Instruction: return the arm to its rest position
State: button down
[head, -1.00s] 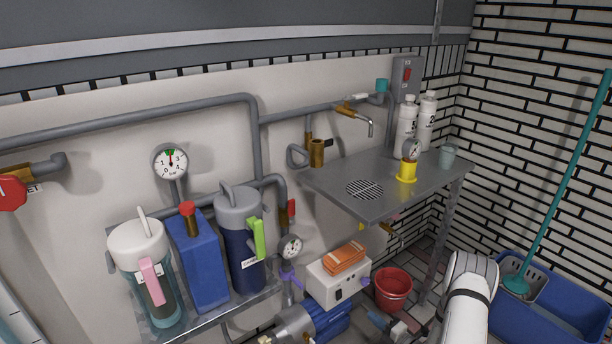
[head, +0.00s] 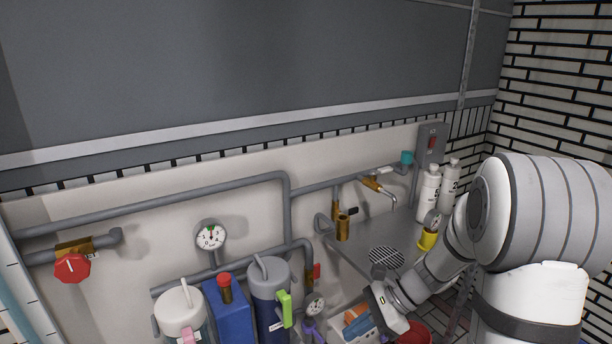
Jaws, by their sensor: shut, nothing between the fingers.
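My arm rises large at the right of the head view, its white shoulder and upper link in front of the brick wall. The arm bends down and left, and its end with my gripper (head: 384,310) hangs low near the bottom edge, in front of the bench. The gripper is shut with nothing held; its fingertips are hard to make out. An orange block (head: 356,317) shows just left of it, partly covered; I cannot tell whether they touch.
A steel shelf (head: 350,258) with white bottles (head: 428,190) and a yellow-based gauge (head: 427,238) lies behind the arm. A brass tap (head: 372,184), pipes and a pressure gauge (head: 210,236) line the wall. Canisters (head: 268,290) stand lower left. A red bucket (head: 416,333) is below.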

jog(key=s+d+r+n+t+h+p, duration=0.2)
jog(key=s+r+n+h+p, duration=0.2)
jog(key=s+r+n, duration=0.2)
jog(key=s+d+r+n+t+h+p, duration=0.1)
jog(key=s+d+r+n+h+p, duration=0.2)
jog(key=r+n, duration=0.7)
jog(key=s+r+h+p, duration=0.2)
jog(key=s+r, duration=0.1)
jog(key=s, duration=0.1)
jog(key=shift+r+t, duration=0.25)
jog(key=shift+t, duration=0.15)
jog(key=shift+s, duration=0.15)
